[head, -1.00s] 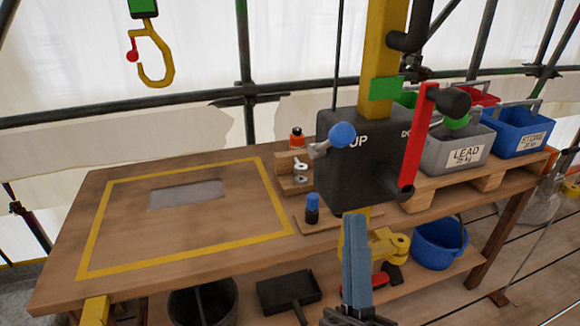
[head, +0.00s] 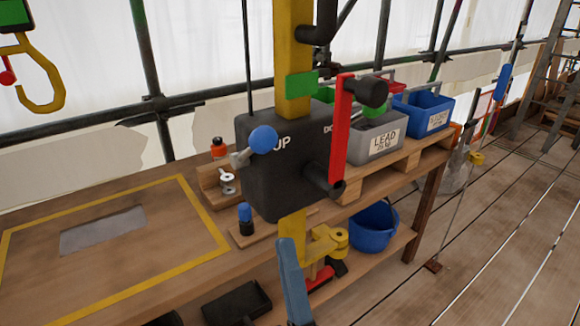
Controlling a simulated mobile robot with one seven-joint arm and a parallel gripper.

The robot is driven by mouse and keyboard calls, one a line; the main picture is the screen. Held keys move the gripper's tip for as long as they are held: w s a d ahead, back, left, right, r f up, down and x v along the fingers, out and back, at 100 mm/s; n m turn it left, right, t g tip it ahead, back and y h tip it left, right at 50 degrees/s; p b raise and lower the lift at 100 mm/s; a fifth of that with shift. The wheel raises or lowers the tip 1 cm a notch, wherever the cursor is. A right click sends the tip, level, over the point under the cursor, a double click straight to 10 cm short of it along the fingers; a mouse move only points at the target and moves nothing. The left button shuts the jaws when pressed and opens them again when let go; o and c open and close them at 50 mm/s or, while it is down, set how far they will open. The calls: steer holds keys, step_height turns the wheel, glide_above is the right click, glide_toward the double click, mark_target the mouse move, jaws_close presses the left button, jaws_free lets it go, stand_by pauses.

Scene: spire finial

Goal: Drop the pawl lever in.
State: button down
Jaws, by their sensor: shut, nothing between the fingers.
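The pawl lever (head: 242,157) is a short grey arm with a blue ball knob (head: 263,139). It sits on the upper left of the dark winch box (head: 275,190), near the word UP, with its knob tilted up and to the right. A red crank (head: 341,130) with a black grip is on the right side of the box. My gripper (head: 287,246) shows as blue-grey fingers at the bottom, below the box and apart from the lever. It is shut and empty.
The yellow post (head: 293,60) carries the box. The wooden bench (head: 165,260) has a yellow taped frame and a small blue-capped bottle (head: 245,218). Grey (head: 375,140) and blue (head: 425,112) bins stand on a pallet behind. A blue bucket (head: 370,230) sits below. Open planks lie at right.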

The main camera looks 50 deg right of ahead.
mark_target(266, 152)
steer(key=p+x, duration=0.2)
steer(key=x, duration=0.8)
steer(key=shift+w+r+y+p, duration=0.2)
steer(key=shift+y+p, duration=0.1)
steer(key=shift+p, duration=0.25)
